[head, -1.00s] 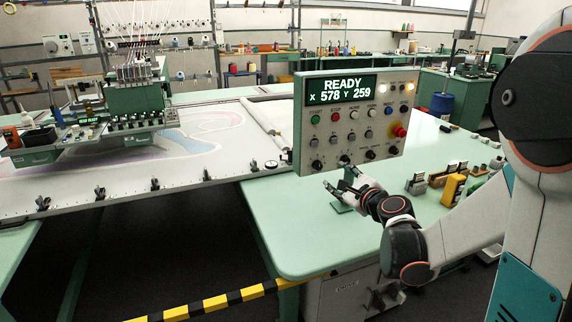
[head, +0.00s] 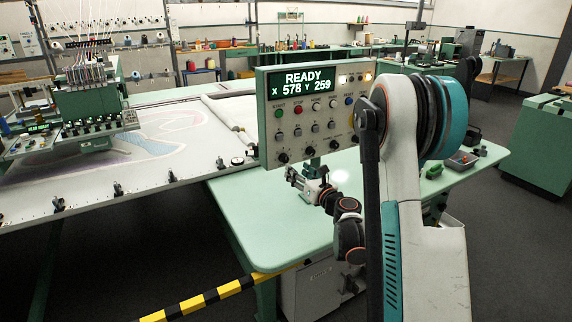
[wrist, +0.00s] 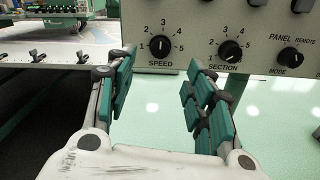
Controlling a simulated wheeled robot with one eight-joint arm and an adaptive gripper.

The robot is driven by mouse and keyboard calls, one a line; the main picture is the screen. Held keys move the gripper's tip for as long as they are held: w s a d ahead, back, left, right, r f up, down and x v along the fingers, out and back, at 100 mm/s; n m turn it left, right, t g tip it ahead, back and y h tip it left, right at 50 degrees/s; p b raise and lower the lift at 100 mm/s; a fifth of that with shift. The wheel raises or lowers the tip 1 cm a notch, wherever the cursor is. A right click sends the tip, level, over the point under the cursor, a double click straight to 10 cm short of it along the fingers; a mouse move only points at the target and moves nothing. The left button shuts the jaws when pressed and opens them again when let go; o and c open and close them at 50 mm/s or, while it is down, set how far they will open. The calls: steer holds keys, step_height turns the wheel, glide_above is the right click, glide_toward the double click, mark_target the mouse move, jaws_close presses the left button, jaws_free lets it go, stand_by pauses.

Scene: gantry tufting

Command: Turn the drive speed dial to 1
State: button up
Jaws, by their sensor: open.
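The speed dial (wrist: 160,46) is a black knob at the lower left of the grey control panel (wrist: 190,12), with marks 1 to 5 around it. Its white pointer line stands upright, toward 3. In the head view the speed dial (head: 283,157) is the left one of the bottom row. My gripper (wrist: 162,95) is open and empty, its teal-padded fingers apart below and in front of the panel. The speed dial shows above the gap between them, not touched. In the head view my gripper (head: 298,179) is just under the panel's lower edge.
The section dial (wrist: 230,51) and mode dial (wrist: 290,57) sit right of the speed dial. Buttons (head: 298,111) and the READY screen (head: 302,83) are above. The green table (head: 255,215) under the gripper is mostly clear. The tufting frame (head: 150,170) is at left.

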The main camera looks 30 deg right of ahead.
mark_target(286, 160)
steer(key=w+b, duration=0.1)
steer(key=w, duration=0.7)
steer(key=shift+w+a, duration=0.15)
steer(key=shift+w, duration=0.05)
steer(key=c, duration=1.1)
